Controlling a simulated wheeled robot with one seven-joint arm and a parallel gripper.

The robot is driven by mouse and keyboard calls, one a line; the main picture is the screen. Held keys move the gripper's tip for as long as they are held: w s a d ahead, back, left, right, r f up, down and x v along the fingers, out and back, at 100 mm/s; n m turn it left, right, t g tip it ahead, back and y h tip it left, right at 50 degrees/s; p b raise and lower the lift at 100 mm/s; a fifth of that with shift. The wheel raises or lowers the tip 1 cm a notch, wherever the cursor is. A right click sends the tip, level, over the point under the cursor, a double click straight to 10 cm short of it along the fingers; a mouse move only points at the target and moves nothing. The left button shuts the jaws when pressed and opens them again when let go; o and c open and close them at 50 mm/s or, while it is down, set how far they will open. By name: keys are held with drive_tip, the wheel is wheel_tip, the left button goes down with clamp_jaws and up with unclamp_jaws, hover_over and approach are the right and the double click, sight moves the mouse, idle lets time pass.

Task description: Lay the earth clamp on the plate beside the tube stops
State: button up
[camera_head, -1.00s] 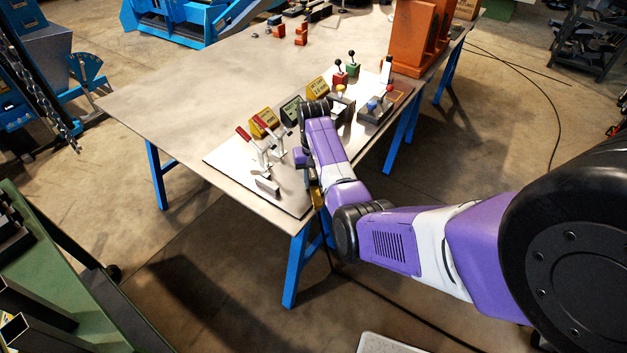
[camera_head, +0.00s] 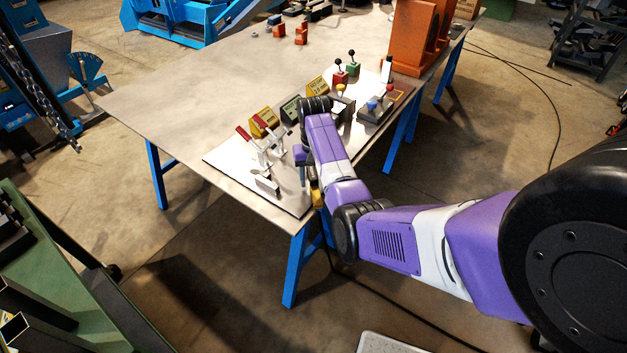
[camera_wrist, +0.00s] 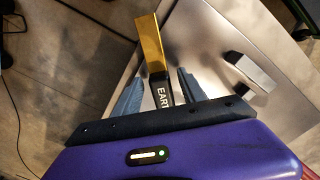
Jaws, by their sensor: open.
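The earth clamp (camera_wrist: 151,45) has a flat yellow end and a black part with white letters reading "EART". In the wrist view it lies between the two fingers of my gripper (camera_wrist: 161,76), with a visible gap on each side. My gripper is open. Its palm hides the rest of the clamp. In the head view a yellow piece (camera_head: 317,195), apparently the clamp, shows at the table's near edge beside my gripper (camera_head: 302,170). The pale plate (camera_head: 222,160) lies on the table. A grey metal block (camera_wrist: 249,71), likely a tube stop, stands on it; it also shows in the head view (camera_head: 267,186).
Two red-handled toggle clamps (camera_head: 257,148) stand on the plate near my gripper. Yellow boxes (camera_head: 264,121) and a control box (camera_head: 376,108) stand farther along. The steel table (camera_head: 190,95) is widely clear at left.

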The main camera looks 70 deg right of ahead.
sight(313, 178)
wheel_tip(313, 178, up, 11)
drive_tip(key=shift+p, duration=0.4)
idle(0.4)
